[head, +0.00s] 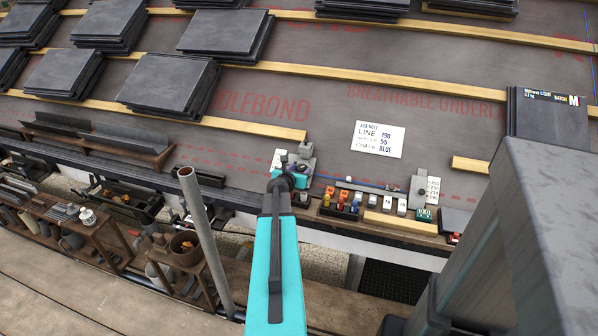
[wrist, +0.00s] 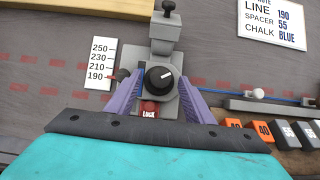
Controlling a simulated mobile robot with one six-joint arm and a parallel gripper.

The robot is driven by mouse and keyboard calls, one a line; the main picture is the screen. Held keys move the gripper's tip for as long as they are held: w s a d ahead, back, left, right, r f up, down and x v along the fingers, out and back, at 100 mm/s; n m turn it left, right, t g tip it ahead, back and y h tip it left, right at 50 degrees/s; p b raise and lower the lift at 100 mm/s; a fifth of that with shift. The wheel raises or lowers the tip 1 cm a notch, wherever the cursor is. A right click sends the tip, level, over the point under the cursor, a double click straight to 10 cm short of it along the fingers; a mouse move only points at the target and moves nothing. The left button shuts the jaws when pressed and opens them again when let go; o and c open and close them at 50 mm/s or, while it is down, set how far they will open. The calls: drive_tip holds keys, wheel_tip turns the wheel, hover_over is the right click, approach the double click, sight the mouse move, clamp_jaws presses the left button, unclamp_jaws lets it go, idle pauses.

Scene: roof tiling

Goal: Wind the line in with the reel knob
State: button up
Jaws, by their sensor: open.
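A black round knob (wrist: 160,77) with a white pointer mark sits on a grey device (wrist: 166,47). The pointer leans to the upper right. My gripper (wrist: 155,88) is open, with one purple finger on each side of the knob; I cannot tell whether they touch it. A red lock label (wrist: 150,109) shows just below the knob. A scale card (wrist: 98,64) marked 250 to 190 stands left of it, with a red pointer near 190. In the head view my gripper (head: 288,172) covers much of the device. A blue line (wrist: 290,99) runs at the right.
A note card (head: 378,139) reads line 190, spacer 55, chalk blue. Colored blocks (head: 343,199) and a second grey device (head: 418,188) stand to the right. Slate stacks (head: 170,84) lie on wooden battens (head: 380,78) up the roof. A grey pole (head: 203,235) rises at the left.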

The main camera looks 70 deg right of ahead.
drive_tip(key=c, duration=1)
drive_tip(key=shift+c, duration=0.2)
drive_tip(key=shift+m+g, duration=0.3)
drive_tip(key=shift+m, duration=0.1)
